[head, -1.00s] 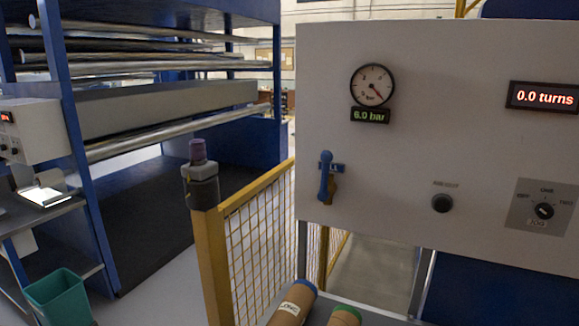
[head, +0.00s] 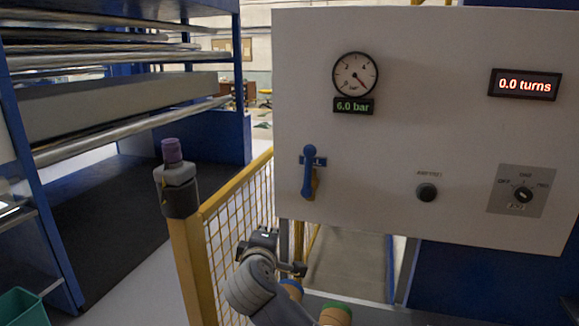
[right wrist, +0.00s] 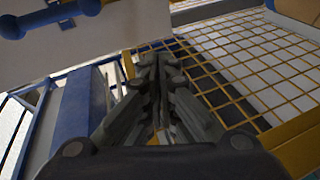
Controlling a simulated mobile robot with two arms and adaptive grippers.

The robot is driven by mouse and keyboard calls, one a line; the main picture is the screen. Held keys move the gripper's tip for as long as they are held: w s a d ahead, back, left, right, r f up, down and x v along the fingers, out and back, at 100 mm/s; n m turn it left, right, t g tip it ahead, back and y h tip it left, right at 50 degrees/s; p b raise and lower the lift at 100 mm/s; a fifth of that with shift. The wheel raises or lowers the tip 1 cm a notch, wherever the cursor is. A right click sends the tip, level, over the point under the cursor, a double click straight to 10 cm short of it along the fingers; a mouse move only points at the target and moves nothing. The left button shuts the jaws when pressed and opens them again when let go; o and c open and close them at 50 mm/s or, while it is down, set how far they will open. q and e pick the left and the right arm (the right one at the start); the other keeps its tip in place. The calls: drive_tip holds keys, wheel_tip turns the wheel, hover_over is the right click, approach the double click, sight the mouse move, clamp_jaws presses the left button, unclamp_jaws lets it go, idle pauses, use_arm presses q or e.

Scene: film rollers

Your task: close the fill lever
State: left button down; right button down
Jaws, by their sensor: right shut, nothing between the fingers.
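The fill lever (head: 308,172) is a blue handle on a brass valve at the lower left of the white panel. It hangs down nearly upright, top end over a small blue label plate. In the right wrist view the blue lever (right wrist: 50,17) shows at the top left, partly cut off by the frame edge. My right gripper (head: 264,237) is below and left of the lever in the head view, apart from it. In the right wrist view my gripper's fingers (right wrist: 157,62) are together and empty, pointing past the panel's lower edge. My left gripper is not in view.
The white panel (head: 420,130) carries a pressure gauge (head: 355,73), a display reading 6.0 bar, a turns display (head: 525,84), a black button (head: 427,192) and a rotary switch (head: 522,195). A yellow mesh fence (head: 235,235) stands close left of my right arm. Cores lie below.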

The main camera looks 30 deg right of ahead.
sight(308, 171)
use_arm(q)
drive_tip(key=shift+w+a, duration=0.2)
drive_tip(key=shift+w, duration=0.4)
use_arm(e)
wheel_tip(308, 171, up, 13)
drive_tip(key=w+d+t+h, duration=0.1)
drive_tip(key=w+d+h, duration=0.1)
drive_tip(key=h, duration=0.1)
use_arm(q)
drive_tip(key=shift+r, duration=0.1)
use_arm(e)
drive_tip(key=shift+w+d+r, duration=0.1)
drive_tip(key=shift+d, duration=0.1)
